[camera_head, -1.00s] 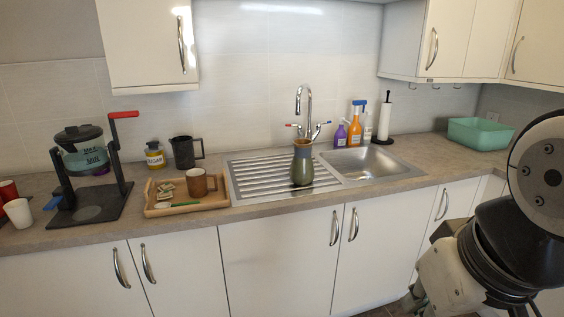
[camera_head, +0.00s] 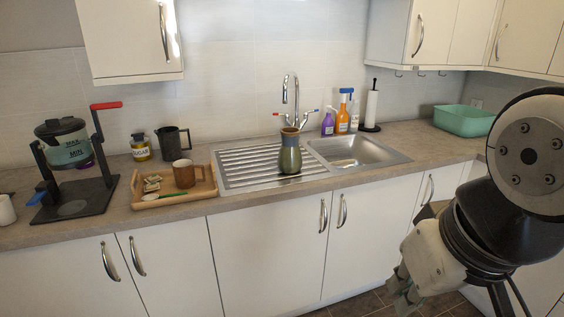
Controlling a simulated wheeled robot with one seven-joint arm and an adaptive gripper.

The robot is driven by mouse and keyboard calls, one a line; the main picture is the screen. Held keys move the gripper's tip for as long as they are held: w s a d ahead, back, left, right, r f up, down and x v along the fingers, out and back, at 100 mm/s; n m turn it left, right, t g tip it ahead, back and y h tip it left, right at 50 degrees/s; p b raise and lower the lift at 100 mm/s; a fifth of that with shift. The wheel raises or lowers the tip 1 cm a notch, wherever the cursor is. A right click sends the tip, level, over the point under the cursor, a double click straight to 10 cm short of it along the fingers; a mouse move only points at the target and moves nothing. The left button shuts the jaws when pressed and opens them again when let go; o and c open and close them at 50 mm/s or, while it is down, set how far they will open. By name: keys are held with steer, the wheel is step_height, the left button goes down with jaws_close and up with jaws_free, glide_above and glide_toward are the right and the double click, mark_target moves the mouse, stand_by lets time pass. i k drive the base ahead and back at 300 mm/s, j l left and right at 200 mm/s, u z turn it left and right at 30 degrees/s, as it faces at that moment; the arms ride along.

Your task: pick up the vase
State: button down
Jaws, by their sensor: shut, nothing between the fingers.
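The vase (camera_head: 290,156) is greenish-brown with a darker rim and stands upright on the ribbed metal drainboard (camera_head: 240,170), left of the sink basin. My gripper (camera_head: 402,292) hangs low at the lower right, in front of the lower cabinets and below the counter edge. It is well apart from the vase, to its right and lower. Its fingers are shut with nothing held. My arm covers the right side of the view.
The sink basin (camera_head: 350,152) and tap (camera_head: 291,100) are right of and behind the vase. A wooden tray (camera_head: 150,203) with a brown mug (camera_head: 184,174) lies to its left. Bottles (camera_head: 342,112), a paper towel roll (camera_head: 371,108) and a green tub (camera_head: 463,121) stand at the right.

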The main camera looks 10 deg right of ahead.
mark_target(290, 160)
steer(key=i+l, duration=0.25)
steer(key=i, duration=0.15)
steer(key=i+l+z, duration=0.1)
steer(key=i+l, duration=0.15)
steer(key=i, duration=0.2)
steer(key=i+l+z, duration=0.1)
steer(key=i+l, duration=0.15)
steer(key=i, duration=0.2)
